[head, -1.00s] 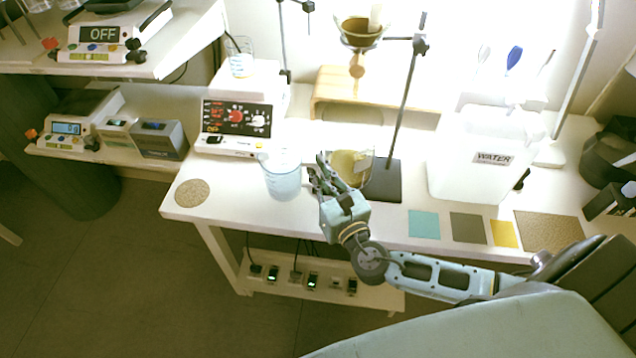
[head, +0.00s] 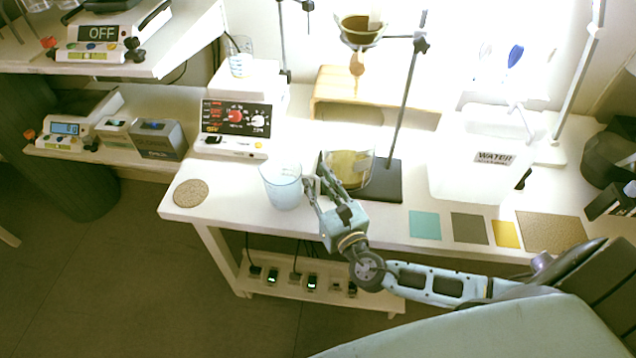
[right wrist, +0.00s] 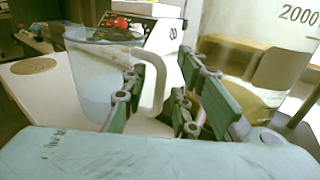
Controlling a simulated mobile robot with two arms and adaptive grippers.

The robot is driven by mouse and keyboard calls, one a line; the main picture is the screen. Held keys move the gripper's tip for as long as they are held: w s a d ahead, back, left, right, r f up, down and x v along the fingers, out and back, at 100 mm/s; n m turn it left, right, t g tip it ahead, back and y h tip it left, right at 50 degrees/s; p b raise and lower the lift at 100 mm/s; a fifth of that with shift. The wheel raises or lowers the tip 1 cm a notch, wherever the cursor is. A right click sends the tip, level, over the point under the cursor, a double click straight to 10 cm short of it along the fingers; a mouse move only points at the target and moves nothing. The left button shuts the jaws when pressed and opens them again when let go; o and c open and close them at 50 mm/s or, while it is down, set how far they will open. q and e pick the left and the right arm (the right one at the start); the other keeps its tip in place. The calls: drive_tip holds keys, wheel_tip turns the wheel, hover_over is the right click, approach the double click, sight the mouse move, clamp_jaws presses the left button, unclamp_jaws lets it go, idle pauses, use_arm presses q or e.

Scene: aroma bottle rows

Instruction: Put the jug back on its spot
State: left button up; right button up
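The jug (head: 282,187) is a translucent pale-blue vessel standing upright near the front edge of the white bench. In the right wrist view the jug (right wrist: 90,82) is at the left, with its pale handle (right wrist: 159,88) towards me. My right gripper (head: 318,184) is just right of the jug in the head view. In the right wrist view its green-padded fingers (right wrist: 158,98) are apart, one on each side of the handle, with gaps visible. A round cork mat (head: 191,193) lies bare at the bench's left front corner. My left gripper is out of view.
A beaker of yellowish liquid (head: 349,170) on a dark stand base (head: 388,185) is close behind my right gripper. A hotplate-like device (head: 234,130) stands behind the jug. A water container (head: 462,175) and flat coloured squares (head: 424,225) are at right. Bench between jug and cork mat is clear.

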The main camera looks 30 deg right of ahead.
drive_tip(key=shift+r, duration=0.1)
drive_tip(key=s+b, duration=0.1)
drive_tip(key=s, duration=1.1)
drive_tip(key=shift+a, duration=0.1)
drive_tip(key=shift+c, duration=0.5)
idle(0.6)
